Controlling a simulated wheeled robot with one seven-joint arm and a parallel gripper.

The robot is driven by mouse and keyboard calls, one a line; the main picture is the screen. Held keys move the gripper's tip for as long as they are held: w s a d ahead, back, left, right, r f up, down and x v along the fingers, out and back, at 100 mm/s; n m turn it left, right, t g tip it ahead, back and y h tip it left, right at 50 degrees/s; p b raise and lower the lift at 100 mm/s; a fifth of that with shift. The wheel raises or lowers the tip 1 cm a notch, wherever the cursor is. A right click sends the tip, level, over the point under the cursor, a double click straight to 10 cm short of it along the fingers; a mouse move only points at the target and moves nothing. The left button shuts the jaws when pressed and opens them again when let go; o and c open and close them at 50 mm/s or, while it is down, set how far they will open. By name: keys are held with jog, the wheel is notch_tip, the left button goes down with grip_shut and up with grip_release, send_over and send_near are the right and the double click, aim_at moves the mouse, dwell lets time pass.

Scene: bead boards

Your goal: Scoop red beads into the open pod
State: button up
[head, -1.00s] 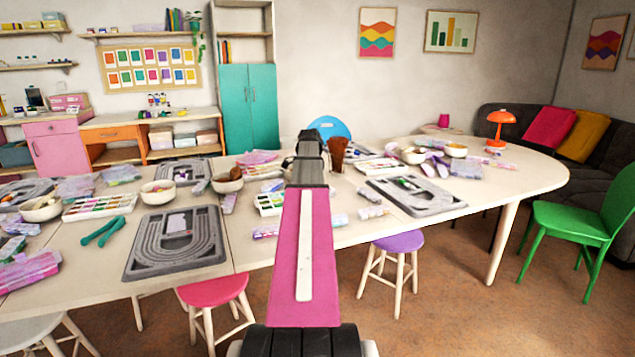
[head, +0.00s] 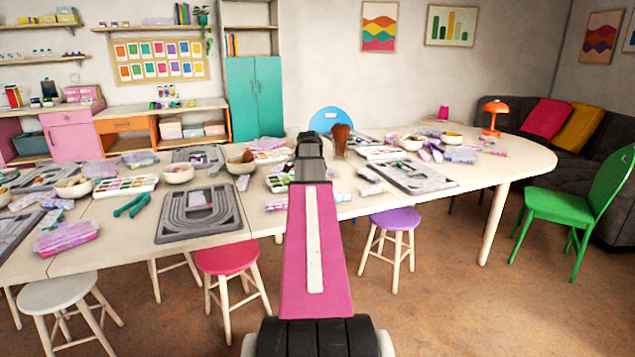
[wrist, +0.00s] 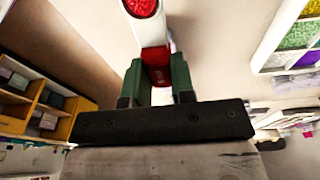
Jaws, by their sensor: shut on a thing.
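In the wrist view my gripper (wrist: 156,78) has its green fingers shut on the red part of a scoop (wrist: 133,36). The scoop's white end reaches away from the fingers. Red beads (wrist: 142,6) show in its round bowl at the top edge of the picture. In the head view my gripper (head: 309,146) is at the end of my pink arm, in front of the table's far side, and hides what it holds. I cannot pick out the open pod among the small things on the table.
A long table (head: 275,222) carries grey bead boards (head: 198,228), bowls (head: 178,174), a compartment box (head: 126,186) and green pliers (head: 132,206). A brown object (head: 340,138) stands beside my gripper. Stools (head: 232,262) line the near edge. Floor at right is open before a green chair (head: 573,202).

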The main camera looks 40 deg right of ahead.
jog(key=shift+w+a+f+h, duration=0.1)
jog(key=shift+a+f+h, duration=0.25)
jog(key=shift+f, duration=0.45)
jog(key=shift+w+a+r+g+h, duration=0.15)
jog(key=shift+a+r+g+h, duration=0.2)
jog(key=shift+r+h, duration=0.45)
jog(key=shift+w+a+r+g+h, duration=0.15)
jog(key=shift+r+g+h, duration=0.25)
jog(key=shift+h, duration=0.65)
jog(key=shift+a+r, duration=0.2)
jog(key=shift+r, duration=0.05)
jog(key=shift+a+h, duration=0.1)
jog(key=shift+h, duration=0.2)
jog(key=shift+w+a+r+g+h, duration=0.15)
jog(key=shift+a+r+g+h, duration=0.2)
jog(key=shift+h, duration=0.4)
jog(key=shift+w+a+r+g+h, duration=0.1)
jog(key=shift+a+r+g+h, duration=0.1)
jog(key=shift+a+r+h, duration=0.4)
jog(key=shift+d+f+h, duration=0.15)
jog(key=shift+f+h, duration=0.05)
jog(key=shift+h, duration=0.05)
jog(key=shift+w+a+r+g+h, duration=0.15)
jog(key=shift+a+r+g+h, duration=0.1)
jog(key=shift+a+h, duration=0.3)
jog(key=shift+w+a+r+g+h, duration=0.15)
jog(key=shift+a+g+h, duration=0.15)
jog(key=shift+h, duration=0.35)
